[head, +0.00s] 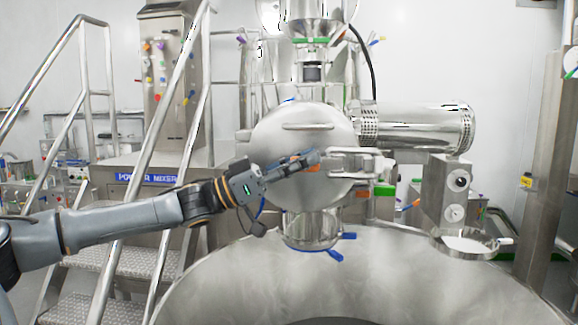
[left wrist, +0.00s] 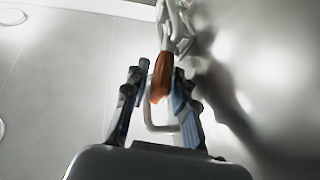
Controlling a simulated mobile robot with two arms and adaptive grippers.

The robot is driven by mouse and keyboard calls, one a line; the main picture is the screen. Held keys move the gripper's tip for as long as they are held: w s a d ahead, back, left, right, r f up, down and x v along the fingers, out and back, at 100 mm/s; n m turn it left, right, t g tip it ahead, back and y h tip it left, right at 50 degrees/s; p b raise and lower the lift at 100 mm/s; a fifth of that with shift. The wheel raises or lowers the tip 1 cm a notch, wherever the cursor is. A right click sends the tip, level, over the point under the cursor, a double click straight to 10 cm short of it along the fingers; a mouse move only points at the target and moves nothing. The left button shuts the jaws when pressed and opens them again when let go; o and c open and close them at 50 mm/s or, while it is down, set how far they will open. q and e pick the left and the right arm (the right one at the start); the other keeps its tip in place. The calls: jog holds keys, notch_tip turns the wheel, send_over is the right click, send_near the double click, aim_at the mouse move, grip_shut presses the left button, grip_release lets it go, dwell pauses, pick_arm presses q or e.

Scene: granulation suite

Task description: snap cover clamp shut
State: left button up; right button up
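The cover clamp (head: 352,163) is a pale metal latch on the right side of the round steel cover (head: 300,132). Its orange-tipped handle (head: 314,168) points left, toward my left gripper (head: 303,161), which is at the front of the cover. In the left wrist view the orange handle tip (left wrist: 162,78) lies between the two fingers of my left gripper (left wrist: 160,82), nearer the right finger. A gap shows beside the left finger, so the gripper looks open around the handle. A pale wire loop (left wrist: 149,117) shows below the tip. My right gripper is not in view.
A large steel vessel (head: 340,275) fills the lower foreground. A horizontal steel cylinder (head: 420,127) sticks out right of the cover. A grey box with round dials (head: 449,190) stands at right. Railed steps (head: 115,222) are at left.

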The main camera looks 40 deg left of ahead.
pick_arm(q)
jog(key=v, duration=1.2)
jog(key=shift+w+d, duration=0.1)
dwell(0.4)
